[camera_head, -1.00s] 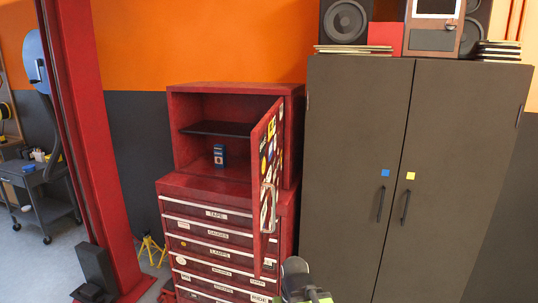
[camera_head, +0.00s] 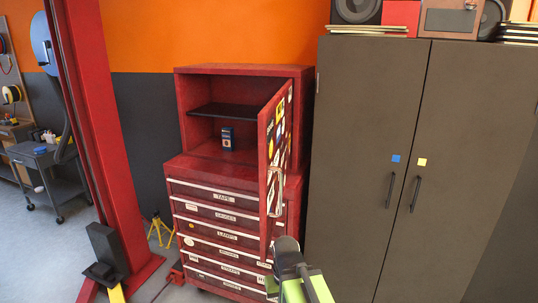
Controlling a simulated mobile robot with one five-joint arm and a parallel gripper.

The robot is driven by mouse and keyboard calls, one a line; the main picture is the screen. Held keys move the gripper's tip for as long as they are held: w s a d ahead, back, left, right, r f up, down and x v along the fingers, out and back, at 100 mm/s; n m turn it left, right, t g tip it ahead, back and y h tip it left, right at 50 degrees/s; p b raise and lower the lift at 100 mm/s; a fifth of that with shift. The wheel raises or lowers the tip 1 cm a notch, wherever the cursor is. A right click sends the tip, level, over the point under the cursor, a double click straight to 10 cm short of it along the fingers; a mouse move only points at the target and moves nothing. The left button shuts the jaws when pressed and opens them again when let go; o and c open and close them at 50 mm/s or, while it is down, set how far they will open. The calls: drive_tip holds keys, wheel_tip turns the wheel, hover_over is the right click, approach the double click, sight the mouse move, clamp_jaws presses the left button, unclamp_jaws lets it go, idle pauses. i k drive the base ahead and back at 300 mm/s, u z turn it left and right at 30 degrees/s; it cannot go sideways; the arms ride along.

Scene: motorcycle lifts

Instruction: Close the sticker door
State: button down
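The sticker door (camera_head: 276,150) is the red door covered in stickers on the upper part of a red tool cabinet (camera_head: 240,70). It stands wide open, hinged on the cabinet's right side and swung out toward me, with a pale handle (camera_head: 275,192) near its lower edge. The cabinet's inside is exposed, with a black shelf and a small blue box (camera_head: 227,138). My gripper (camera_head: 292,290) is at the bottom, below the door in the picture. Its green and dark parts show, but whether its fingers are open is unclear. It does not appear to hold the door.
Labelled drawers (camera_head: 220,212) fill the cabinet's lower part. A tall grey two-door cabinet (camera_head: 375,120) stands close on the right. A red lift post (camera_head: 95,130) rises on the left, with a yellow jack stand (camera_head: 160,231) beside it. Some floor is free between post and drawers.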

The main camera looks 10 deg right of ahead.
sight(274, 119)
drive_tip(key=k, duration=0.75)
drive_tip(key=z, duration=0.15)
drive_tip(key=i, duration=0.9)
drive_tip(key=z, duration=0.15)
drive_tip(key=k, duration=0.55)
drive_tip(key=u, duration=2.3)
drive_tip(key=k, duration=0.6)
drive_tip(key=z, duration=0.55)
drive_tip(key=i, duration=0.5)
